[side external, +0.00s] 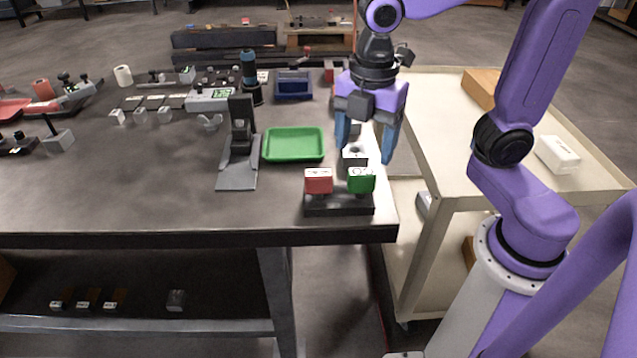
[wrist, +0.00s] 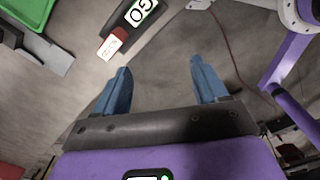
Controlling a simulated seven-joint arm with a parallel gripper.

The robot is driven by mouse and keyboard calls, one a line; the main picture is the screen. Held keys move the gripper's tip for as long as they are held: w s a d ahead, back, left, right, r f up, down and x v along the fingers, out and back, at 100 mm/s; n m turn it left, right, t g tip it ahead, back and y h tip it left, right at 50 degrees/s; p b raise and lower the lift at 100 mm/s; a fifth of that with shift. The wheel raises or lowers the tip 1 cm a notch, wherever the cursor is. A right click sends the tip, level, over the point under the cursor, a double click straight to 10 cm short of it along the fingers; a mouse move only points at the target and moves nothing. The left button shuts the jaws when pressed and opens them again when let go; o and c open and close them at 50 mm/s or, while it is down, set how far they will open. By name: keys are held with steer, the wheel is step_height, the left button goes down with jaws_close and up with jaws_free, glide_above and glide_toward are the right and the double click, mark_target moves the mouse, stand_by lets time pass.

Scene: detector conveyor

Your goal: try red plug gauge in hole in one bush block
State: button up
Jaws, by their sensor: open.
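The red plug gauge (side external: 318,181) stands in a black holder (side external: 338,207) at the table's front right corner, beside the green gauge (side external: 361,181). In the wrist view the red gauge (wrist: 109,47) and the GO-labelled gauge (wrist: 141,12) show at the top, beyond my fingertips. A grey block (side external: 354,157), possibly a bush block, sits just behind the holder; its hole is not clear. My gripper (side external: 366,150) is open and empty, pointing down above the table's right edge. It also shows open in the wrist view (wrist: 160,70).
A green tray (side external: 293,146) and a grey stand with a dark upright (side external: 240,150) lie left of the gripper. Several small grey blocks (side external: 141,116) sit further left. A cream cart (side external: 450,135) adjoins on the right. The table's front left is clear.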

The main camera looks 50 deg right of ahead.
mark_target(319, 173)
steer(key=w+a+r+n, duration=0.2)
steer(key=w+r+n, duration=0.2)
steer(key=w+n, duration=0.4)
steer(key=shift+m, duration=0.7)
steer(key=f, duration=1.1)
steer(key=w+f, duration=0.1)
steer(key=f, duration=0.5)
steer(key=shift+d+f, duration=0.2)
steer(key=shift+d, duration=0.2)
steer(key=c, duration=0.8)
